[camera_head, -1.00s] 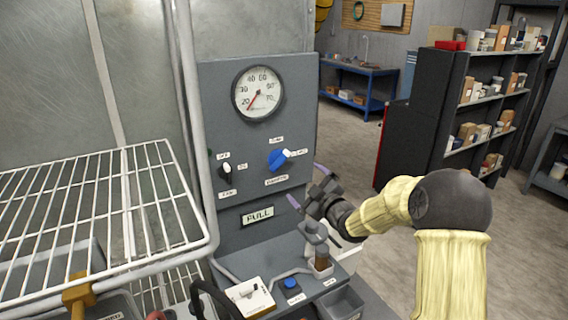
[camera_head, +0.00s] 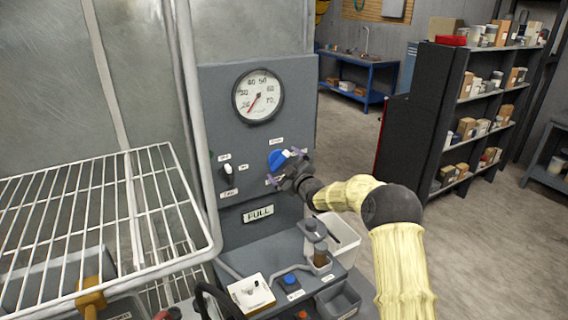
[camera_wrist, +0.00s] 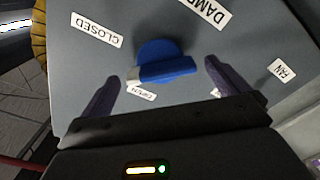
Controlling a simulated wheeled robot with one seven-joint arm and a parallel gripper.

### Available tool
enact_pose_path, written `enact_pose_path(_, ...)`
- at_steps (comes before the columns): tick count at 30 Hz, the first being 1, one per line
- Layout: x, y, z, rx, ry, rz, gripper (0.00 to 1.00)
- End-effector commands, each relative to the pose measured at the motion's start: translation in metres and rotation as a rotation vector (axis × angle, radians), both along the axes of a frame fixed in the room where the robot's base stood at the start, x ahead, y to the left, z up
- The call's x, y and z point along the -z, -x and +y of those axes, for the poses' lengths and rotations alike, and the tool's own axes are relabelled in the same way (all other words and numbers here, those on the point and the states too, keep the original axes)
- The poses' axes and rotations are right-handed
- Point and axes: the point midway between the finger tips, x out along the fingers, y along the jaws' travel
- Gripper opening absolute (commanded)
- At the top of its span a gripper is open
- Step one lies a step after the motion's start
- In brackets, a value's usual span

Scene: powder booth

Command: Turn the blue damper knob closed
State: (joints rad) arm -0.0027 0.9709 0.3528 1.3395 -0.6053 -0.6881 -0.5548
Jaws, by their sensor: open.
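The blue damper knob (camera_head: 277,159) is on the grey control panel, partly covered by my gripper in the head view. In the wrist view the knob (camera_wrist: 160,62) shows a raised bar with a white mark at its left end. The mark points between the OPEN label (camera_wrist: 141,94) and the CLOSED label (camera_wrist: 97,29). My gripper (camera_head: 284,167) is open in front of the knob. In the wrist view its two purple fingers (camera_wrist: 161,72) stand either side of the bar, with gaps. I see no contact.
A black fan knob (camera_head: 228,172) sits left of the damper knob, and a round gauge (camera_head: 258,96) above. A PULL label (camera_head: 258,213) and a ledge with a bottle (camera_head: 320,254) lie below. A white wire rack (camera_head: 95,220) stands at left.

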Motion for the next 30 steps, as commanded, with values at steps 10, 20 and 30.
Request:
enact_pose_path(10, 0.0003, -0.0032, 0.0026, 0.000, 0.000, 0.000, 1.00)
enact_pose_path(20, 0.0003, -0.0031, 0.0024, 0.000, -0.001, 0.001, 0.57)
enact_pose_path(30, 0.0019, -0.0031, 0.0021, 0.000, -0.053, 0.036, 0.57)
